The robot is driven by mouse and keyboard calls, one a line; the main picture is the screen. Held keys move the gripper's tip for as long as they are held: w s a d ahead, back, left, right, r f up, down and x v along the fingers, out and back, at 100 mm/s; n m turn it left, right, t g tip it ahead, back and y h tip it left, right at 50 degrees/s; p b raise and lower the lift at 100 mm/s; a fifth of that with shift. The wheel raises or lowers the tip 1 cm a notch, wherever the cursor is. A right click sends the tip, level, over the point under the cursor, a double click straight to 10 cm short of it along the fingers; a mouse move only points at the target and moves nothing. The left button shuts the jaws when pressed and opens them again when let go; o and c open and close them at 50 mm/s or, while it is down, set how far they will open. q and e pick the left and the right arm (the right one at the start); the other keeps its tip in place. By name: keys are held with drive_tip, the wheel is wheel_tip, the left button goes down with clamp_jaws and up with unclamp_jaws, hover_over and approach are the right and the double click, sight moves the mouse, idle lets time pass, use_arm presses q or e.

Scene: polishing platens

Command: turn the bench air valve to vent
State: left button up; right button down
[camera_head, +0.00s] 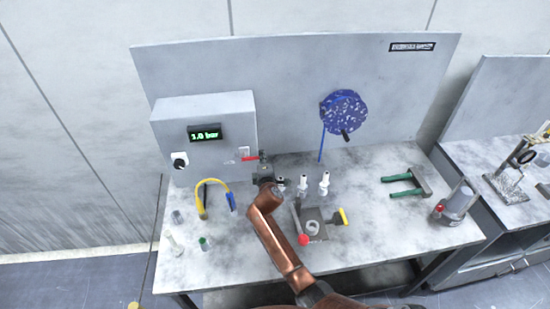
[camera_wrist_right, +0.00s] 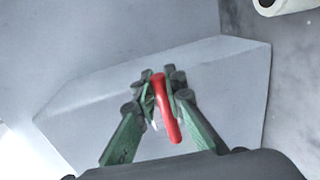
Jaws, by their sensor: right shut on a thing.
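The valve's red lever (camera_head: 250,158) is at the lower right corner of the grey box on the bench, lying roughly level and pointing left in the head view. My right gripper (camera_head: 263,164) is at the valve and hides most of its body. In the right wrist view the red lever (camera_wrist_right: 165,108) sits between the green fingers of my right gripper (camera_wrist_right: 164,95), which are shut on it. The grey box (camera_head: 205,110) carries a green display (camera_head: 205,134) reading 1.0 bar. My left gripper is out of view.
A blue speckled disc (camera_head: 343,111) hangs on the back panel. White bottles (camera_head: 324,183) and a grey fixture with red and yellow knobs (camera_head: 313,225) stand close to my right arm. A yellow hose (camera_head: 212,182) is left.

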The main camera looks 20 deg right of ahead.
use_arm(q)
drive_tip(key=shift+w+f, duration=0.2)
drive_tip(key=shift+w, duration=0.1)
use_arm(e)
drive_tip(key=shift+f, duration=0.2)
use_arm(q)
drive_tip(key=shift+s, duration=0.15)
use_arm(e)
drive_tip(key=c, duration=2)
unclamp_jaws()
drive_tip(key=shift+o, duration=0.2)
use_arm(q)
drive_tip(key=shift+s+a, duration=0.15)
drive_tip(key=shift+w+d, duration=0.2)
use_arm(e)
drive_tip(key=v, duration=1.2)
drive_tip(key=shift+r, duration=0.15)
